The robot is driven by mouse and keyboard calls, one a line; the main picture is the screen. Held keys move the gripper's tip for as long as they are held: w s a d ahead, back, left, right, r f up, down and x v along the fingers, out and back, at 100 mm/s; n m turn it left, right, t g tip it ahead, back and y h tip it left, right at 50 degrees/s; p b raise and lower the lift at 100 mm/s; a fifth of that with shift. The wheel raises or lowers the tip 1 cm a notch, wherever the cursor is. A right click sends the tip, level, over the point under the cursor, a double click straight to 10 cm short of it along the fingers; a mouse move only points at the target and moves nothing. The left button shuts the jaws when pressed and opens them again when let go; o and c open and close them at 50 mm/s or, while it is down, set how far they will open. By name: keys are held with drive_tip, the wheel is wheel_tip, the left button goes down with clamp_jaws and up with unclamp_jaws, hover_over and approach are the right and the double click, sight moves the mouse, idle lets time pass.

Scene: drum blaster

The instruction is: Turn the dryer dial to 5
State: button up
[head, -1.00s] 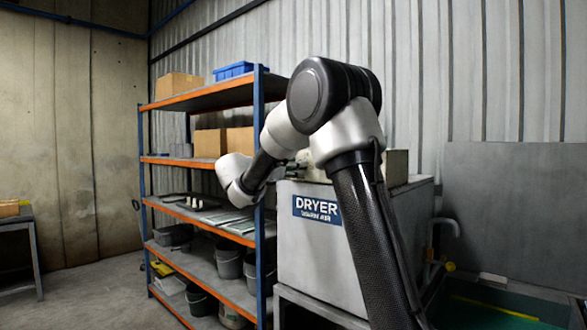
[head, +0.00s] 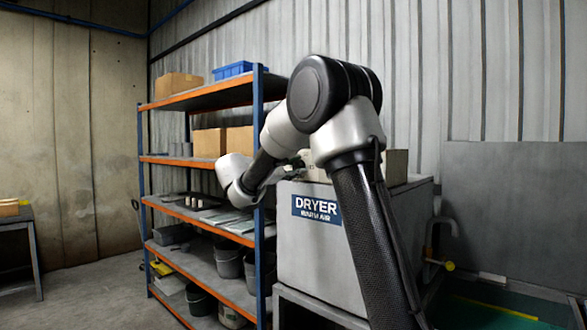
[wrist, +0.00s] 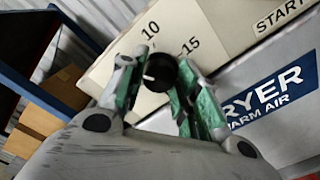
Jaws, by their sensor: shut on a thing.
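The dryer (head: 300,250) is a grey box with a blue "DRYER WARM AIR" sign; the sign also shows in the wrist view (wrist: 268,92). The dial (wrist: 160,72) is a round black knob with a white mark on its left side, on the dryer's cream panel (wrist: 205,35). The numbers 10 and 15 show beside it; the 5 cannot be seen. My gripper (wrist: 162,78) is shut on the dial, with a green-padded finger on either side of it. In the head view my arm hides the dial.
A shelf rack (head: 258,190) with orange beams and blue posts stands close on the left of the dryer. It holds cartons, a blue crate (head: 232,69) and buckets. A grey tank with a yellow-ended pipe stands on the right. "START" shows on the panel in the wrist view.

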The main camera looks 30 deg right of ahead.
idle(0.4)
drive_tip(key=o, duration=1)
drive_tip(key=shift+a, duration=0.1)
drive_tip(key=v, duration=1.1)
drive_tip(key=shift+s+a, duration=0.15)
drive_tip(key=shift+a, duration=0.25)
